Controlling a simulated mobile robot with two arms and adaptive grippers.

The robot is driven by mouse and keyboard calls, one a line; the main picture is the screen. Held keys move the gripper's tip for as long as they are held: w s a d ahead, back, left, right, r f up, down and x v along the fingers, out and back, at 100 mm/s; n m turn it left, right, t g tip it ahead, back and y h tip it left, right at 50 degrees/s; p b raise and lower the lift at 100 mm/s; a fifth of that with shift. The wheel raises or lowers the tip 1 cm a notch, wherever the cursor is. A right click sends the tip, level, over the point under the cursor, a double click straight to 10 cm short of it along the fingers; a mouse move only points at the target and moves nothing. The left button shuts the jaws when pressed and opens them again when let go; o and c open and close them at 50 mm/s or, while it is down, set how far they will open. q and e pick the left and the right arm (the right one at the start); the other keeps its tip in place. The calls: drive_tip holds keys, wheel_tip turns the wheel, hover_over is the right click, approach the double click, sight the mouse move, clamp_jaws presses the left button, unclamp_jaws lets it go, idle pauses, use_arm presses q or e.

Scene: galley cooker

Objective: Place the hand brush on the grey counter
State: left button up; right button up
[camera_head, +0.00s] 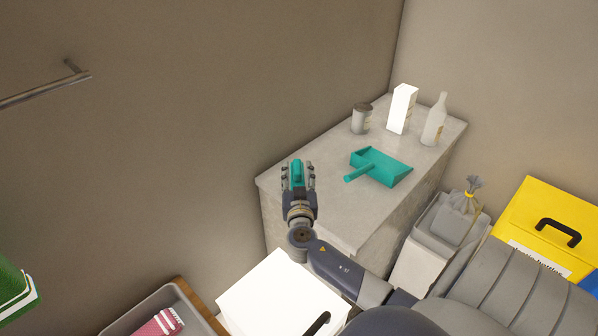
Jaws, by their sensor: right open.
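The grey counter (335,205) stands against the wall in the right half of the head view. A teal piece, which looks like the hand brush (297,168), shows between the fingers of my right gripper (298,175) at the counter's left end. My right gripper is open around it. The fingers hide much of the brush, and I cannot tell whether its underside touches the counter. A teal dustpan (385,168) lies on the counter to the right, apart from the gripper. My left gripper is not in view.
A tin (361,118), a white carton (402,109) and a pale bottle (434,120) stand at the counter's back. A grey bin (447,222) and a yellow box (550,228) are right of it. A white box (282,300) is below. Counter between gripper and dustpan is clear.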

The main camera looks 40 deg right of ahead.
drive_tip(key=b+v, duration=0.2)
drive_tip(key=v, duration=0.6)
drive_tip(key=shift+s+a, duration=0.25)
drive_tip(key=shift+s, duration=0.1)
